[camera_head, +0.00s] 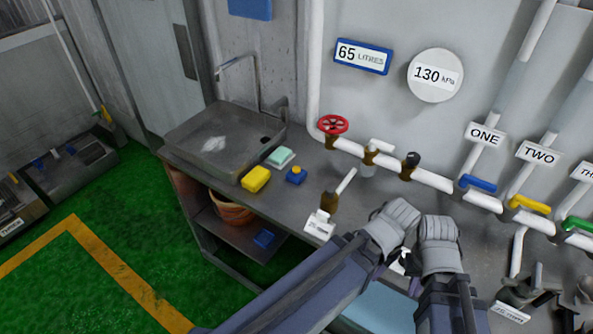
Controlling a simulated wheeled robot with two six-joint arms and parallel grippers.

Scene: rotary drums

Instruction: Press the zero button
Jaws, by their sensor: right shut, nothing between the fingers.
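No button with a readable "zero" label shows. A small blue box with a yellow top (296,175) stands on the grey bench (330,170), right of a yellow block; I cannot tell whether it is the zero button. A white label card (319,225) stands by a brass valve, its text too small to read. My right gripper (440,240) is shut and empty over the bench at the lower centre right. My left gripper (393,228) is close beside it on the left; its fingers are not clear. Both are apart from the blue box. The arms hide part of the bench front.
A metal sink (222,142) is at the left of the bench. A red valve wheel (333,124) and white pipes (425,179) run along the back. Wall signs show 65 litres (361,56) and 130 kPa (435,75). Blue (478,184) and yellow (530,204) handles are at right.

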